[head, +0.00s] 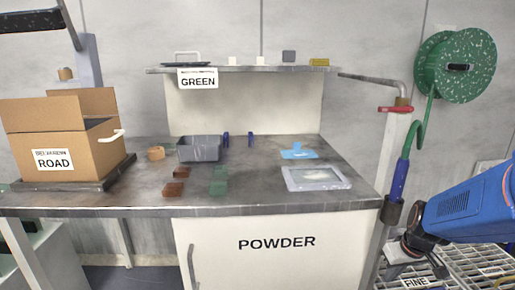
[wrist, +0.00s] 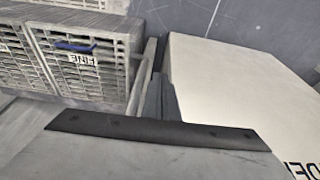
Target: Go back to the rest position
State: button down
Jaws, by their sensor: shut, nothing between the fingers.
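My gripper (head: 400,262) hangs at the lower right of the head view, at the end of my blue arm. It is shut and empty. It is over the wire shelving right of the bench, close to the bench's right leg, and apart from the things on the bench top. In the wrist view, dark grey parts of my gripper (wrist: 163,101) show near the centre; the fingertips are hard to make out there.
The metal bench (head: 255,180) carries a ROAD carton (head: 85,140), a grey bin (head: 199,149), small brown and green blocks, a blue item (head: 298,151) and a pale tray (head: 316,178). Grated FINE crates (wrist: 85,62) show below.

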jog(key=s+a+r+t, duration=0.1)
jog(key=s+a+r, duration=1.1)
jog(key=s, duration=0.3)
jog(key=shift+s+r+m+t, duration=0.15)
jog(key=shift+s+m+t, duration=0.15)
jog(key=shift+s+m, duration=0.1)
jog(key=shift+a, duration=0.1)
